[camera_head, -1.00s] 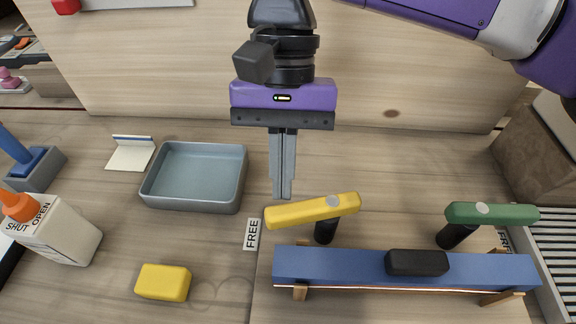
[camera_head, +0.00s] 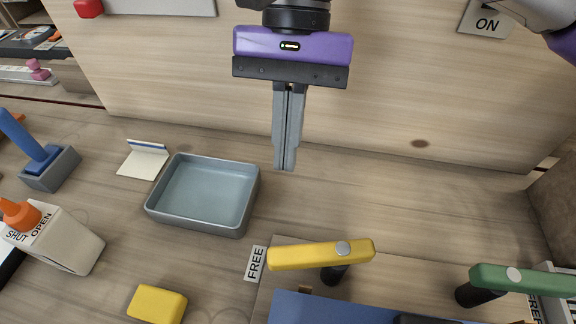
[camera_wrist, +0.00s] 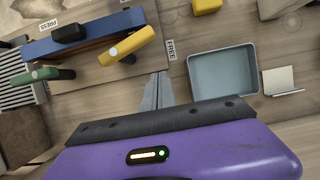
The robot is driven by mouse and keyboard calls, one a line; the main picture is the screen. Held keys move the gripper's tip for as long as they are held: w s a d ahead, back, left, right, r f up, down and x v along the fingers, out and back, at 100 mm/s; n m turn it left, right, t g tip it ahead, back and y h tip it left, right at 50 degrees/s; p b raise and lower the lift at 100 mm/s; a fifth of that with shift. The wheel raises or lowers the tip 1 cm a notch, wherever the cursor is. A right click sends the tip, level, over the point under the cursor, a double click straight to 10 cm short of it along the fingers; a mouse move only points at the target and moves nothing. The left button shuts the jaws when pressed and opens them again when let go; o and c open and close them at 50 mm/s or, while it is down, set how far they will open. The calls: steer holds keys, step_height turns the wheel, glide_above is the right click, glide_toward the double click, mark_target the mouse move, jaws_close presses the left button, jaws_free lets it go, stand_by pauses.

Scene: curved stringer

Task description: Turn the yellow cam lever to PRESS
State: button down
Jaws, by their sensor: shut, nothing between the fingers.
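The yellow cam lever (camera_head: 318,255) sits on a dark post behind the blue curved bar (camera_head: 335,308). Its free end points left, beside the FREE label (camera_head: 256,264). In the wrist view the lever (camera_wrist: 127,46) also points toward the FREE label (camera_wrist: 171,50). The PRESS label (camera_wrist: 48,24) shows there on the far side of the blue bar. My gripper (camera_head: 285,166) is shut and empty, fingers pointing down. It is apart from the lever, beyond its free end in the head view. The fingertips also show in the wrist view (camera_wrist: 160,76).
A green lever (camera_head: 520,280) stands at the right, with a black block (camera_wrist: 70,33) on the bar. A wooden panel (camera_head: 400,100) rises behind. The board between panel and levers is clear.

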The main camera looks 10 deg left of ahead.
steer(key=shift+a+v, duration=0.1)
steer(key=shift+v, duration=0.9)
steer(key=shift+a+v, duration=0.15)
steer(key=shift+v, duration=0.85)
steer(key=shift+s+r, duration=0.1)
